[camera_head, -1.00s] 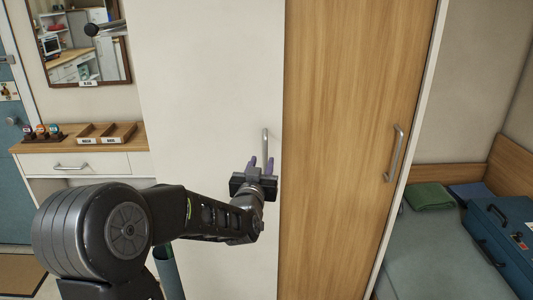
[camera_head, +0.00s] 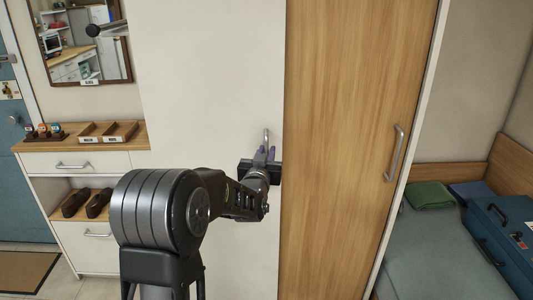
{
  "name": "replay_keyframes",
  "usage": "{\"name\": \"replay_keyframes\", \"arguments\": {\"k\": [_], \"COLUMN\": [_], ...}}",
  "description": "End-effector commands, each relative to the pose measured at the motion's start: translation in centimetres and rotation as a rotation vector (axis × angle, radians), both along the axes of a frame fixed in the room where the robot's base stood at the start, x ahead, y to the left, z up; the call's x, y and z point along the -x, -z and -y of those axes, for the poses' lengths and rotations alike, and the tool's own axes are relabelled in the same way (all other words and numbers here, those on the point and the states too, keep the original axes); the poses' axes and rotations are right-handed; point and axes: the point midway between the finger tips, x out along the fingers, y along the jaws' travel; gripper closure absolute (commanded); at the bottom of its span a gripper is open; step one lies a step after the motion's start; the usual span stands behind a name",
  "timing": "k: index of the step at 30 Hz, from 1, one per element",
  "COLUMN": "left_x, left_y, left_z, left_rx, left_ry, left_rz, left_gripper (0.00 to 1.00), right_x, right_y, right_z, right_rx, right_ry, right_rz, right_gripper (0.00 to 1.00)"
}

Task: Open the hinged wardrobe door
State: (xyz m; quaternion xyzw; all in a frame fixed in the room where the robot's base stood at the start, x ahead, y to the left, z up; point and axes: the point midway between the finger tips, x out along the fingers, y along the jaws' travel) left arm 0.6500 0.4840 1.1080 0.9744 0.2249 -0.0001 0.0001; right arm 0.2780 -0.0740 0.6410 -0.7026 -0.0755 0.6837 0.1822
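The wardrobe has a white door (camera_head: 215,85) on the left and a wood-grain door (camera_head: 345,150) on the right. Both look closed. The white door has an upright metal bar handle (camera_head: 266,136) near its right edge. The wood-grain door has its own bar handle (camera_head: 394,153). My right gripper is not in view.
A low cabinet (camera_head: 90,162) with trays on top and shoes on its shelf stands left of the wardrobe. A mirror (camera_head: 82,68) hangs above it. A bed (camera_head: 440,255) with a blue case (camera_head: 503,240) is at the right.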

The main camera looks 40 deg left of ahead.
Motion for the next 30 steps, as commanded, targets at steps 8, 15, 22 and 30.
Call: {"name": "replay_keyframes", "arguments": {"k": [8,15,22,30], "left_x": [0.0,0.01,0.01,0.01], "left_y": [-0.01,-0.01,0.0,0.0], "left_z": [0.01,0.02,0.02,0.02], "left_rx": [0.0,0.0,0.0,0.0], "left_ry": [0.0,0.0,0.0,0.0], "left_rz": [0.0,0.0,0.0,0.0], "left_gripper": [1.0,1.0,1.0,1.0], "right_x": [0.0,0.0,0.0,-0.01], "right_y": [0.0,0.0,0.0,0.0], "right_z": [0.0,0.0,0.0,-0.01], "right_rx": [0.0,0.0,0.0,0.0], "right_ry": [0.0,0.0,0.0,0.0], "right_rz": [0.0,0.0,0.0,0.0], "right_gripper": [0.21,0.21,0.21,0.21]}}
